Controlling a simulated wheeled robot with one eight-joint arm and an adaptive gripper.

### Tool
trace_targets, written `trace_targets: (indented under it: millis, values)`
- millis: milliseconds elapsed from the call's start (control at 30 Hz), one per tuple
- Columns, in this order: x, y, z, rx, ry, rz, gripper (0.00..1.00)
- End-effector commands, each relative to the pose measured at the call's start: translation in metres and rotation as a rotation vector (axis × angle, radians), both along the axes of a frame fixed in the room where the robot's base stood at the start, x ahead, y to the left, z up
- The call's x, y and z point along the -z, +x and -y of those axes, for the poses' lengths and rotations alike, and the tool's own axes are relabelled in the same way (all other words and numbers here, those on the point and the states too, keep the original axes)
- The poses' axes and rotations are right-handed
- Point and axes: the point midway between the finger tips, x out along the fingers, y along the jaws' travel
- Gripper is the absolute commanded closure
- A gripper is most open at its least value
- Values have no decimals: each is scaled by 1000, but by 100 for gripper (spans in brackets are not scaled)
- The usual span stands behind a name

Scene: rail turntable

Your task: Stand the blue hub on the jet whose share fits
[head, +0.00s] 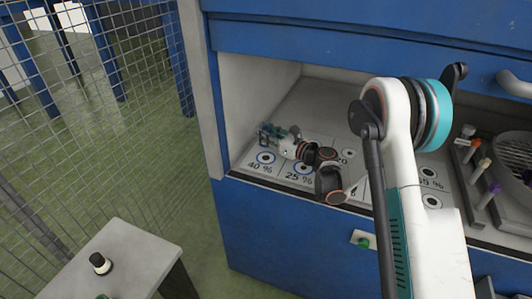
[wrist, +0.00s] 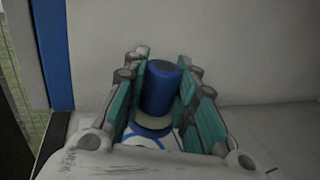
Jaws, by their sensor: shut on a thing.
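The blue hub (wrist: 161,90) stands between the teal finger pads of my gripper (wrist: 160,95) in the wrist view, with a dark spot on its top. A cream round part (wrist: 153,126) shows under it, close to a blue ring (wrist: 150,143) on a white surface. I cannot tell whether the hub rests on a jet or hangs just above. In the head view my gripper (head: 272,134) is low over the back of the "40 %" jet (head: 265,157). The "25 %" jet (head: 302,168) is to its right. My arm hides some of the other jets.
The jets sit in a recessed bay with a blue frame (head: 213,110) and pale walls. More jets (head: 431,202) and several coloured-tip rods (head: 484,164) are at the right, beside a round mesh basket (head: 517,150). A grey table (head: 120,262) with a black-and-white knob (head: 100,263) stands front left.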

Motion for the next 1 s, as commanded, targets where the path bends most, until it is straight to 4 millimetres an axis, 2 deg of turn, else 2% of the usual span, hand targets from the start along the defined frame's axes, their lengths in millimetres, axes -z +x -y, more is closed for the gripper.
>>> trace_targets:
  millis: [33,100,333,600,967,1000]
  values:
    - [11,0,0,0,1,0,100]
    - [19,0,0,0,1,0,100]
    - [31,0,0,0,1,1,100]
    - [67,0,0,0,1,0,100]
    - [69,0,0,0,1,1,100]
    - [70,0,0,0,0,0,72]
